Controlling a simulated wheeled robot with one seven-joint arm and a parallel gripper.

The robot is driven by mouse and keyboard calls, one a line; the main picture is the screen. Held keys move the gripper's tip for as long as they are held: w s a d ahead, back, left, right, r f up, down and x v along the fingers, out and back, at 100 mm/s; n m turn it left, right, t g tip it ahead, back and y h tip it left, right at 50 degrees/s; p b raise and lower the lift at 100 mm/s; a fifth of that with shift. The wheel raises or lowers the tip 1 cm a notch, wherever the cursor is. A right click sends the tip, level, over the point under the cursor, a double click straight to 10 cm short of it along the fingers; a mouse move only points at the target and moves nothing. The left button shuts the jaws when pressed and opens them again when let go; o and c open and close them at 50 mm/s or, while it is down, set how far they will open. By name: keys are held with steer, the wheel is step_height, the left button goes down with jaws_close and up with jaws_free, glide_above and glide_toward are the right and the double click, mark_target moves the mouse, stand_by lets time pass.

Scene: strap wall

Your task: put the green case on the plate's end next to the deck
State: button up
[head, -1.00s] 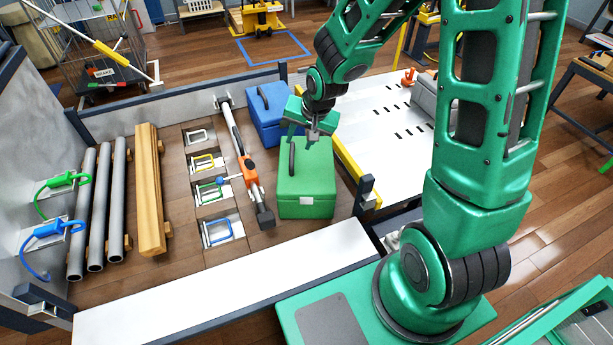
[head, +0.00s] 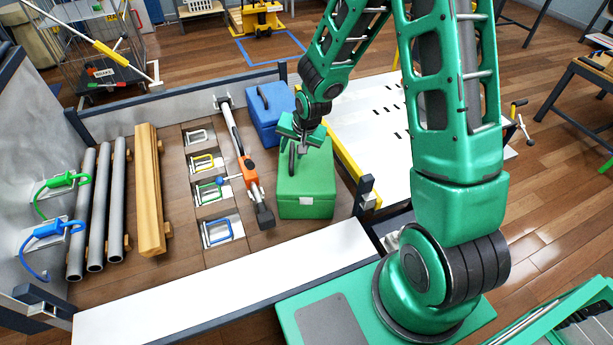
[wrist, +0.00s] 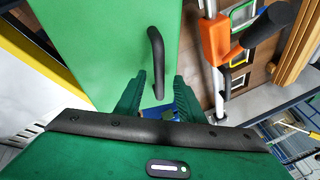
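The green case (head: 308,190) stands on the wooden deck (head: 255,238), its dark handle (head: 292,158) on top. My gripper (head: 298,145) is above the case, close to the handle's far end. In the wrist view the open fingers of my gripper (wrist: 158,84) lie on either side of the handle's line (wrist: 156,50), with the green lid (wrist: 100,45) beyond. I cannot tell whether they touch the handle. The pale slotted plate (head: 375,125), with a yellow edge strip (head: 350,170), lies right of the deck. My arm hides part of it.
A blue case (head: 268,112) stands behind the green one. An orange-and-grey bar (head: 240,150) lies to its left, beside several coloured rings in floor recesses. Planks (head: 150,190) and grey pipes (head: 100,205) lie farther left. A dark post (head: 364,192) stands at the case's right.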

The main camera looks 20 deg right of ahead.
steer(key=shift+f, duration=0.2)
jaws_close()
stand_by(1.3)
